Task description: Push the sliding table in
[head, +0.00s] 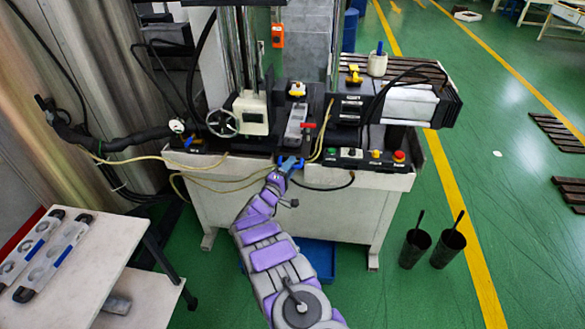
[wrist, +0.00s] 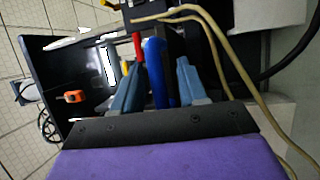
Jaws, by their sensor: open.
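The sliding table (head: 297,128) appears to be the narrow dark slide on the machine's bench, with a pale metal mould on it. A blue handle (wrist: 155,72) is at its front, with a red-tipped part (wrist: 138,47) beside it. My gripper (head: 290,162) is at the front edge of the bench, in front of the slide. In the wrist view my gripper (wrist: 158,75) is open, with its blue-grey fingers on either side of the blue handle. I cannot tell whether they touch it.
Yellow and black hoses (head: 225,180) hang across the bench front near my gripper. A button panel (head: 365,157) is to the right. A white side table (head: 110,235) holds two metal moulds at left. Two black bins (head: 448,246) stand on the green floor at right.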

